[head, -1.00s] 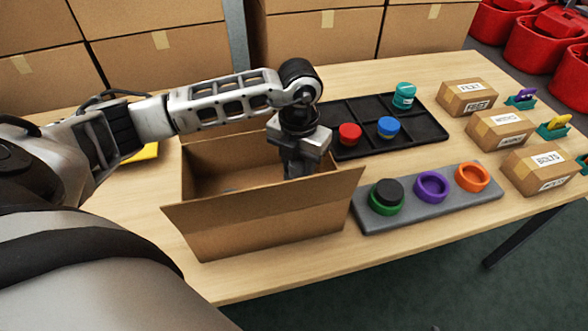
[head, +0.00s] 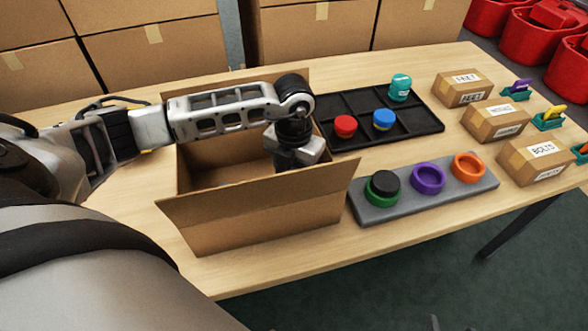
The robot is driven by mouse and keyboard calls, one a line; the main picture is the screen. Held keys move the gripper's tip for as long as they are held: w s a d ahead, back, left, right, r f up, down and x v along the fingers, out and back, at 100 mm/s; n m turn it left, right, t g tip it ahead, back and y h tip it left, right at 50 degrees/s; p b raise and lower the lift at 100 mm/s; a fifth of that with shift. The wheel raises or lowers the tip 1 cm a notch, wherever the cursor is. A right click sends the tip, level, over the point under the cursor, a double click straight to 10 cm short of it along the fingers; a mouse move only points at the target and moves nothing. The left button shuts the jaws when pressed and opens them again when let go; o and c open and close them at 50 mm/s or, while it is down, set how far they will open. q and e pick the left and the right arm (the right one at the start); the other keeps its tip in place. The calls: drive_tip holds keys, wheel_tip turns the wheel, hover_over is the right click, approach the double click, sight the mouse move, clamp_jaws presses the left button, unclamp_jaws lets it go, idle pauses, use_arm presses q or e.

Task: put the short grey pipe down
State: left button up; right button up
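My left arm comes in from the left, and my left gripper (head: 290,160) points down into the open cardboard box (head: 255,222) near its right end. The box's front wall and flap hide the fingertips, so whether they are open or shut, or on anything, does not show. No short grey pipe can be made out; the inside of the box near the gripper is hidden. My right gripper is not in view.
Right of the box are a black divided tray (head: 415,125) with red, blue and teal jars, and a grey board (head: 435,192) with green, purple and orange rings. Small labelled cartons (head: 497,122) stand farther right. The wooden table (head: 240,272) is bare in front.

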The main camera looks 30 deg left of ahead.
sight(294, 168)
use_arm(q)
wheel_tip(294, 168, up, 12)
drive_tip(key=shift+r, duration=0.2)
idle(0.4)
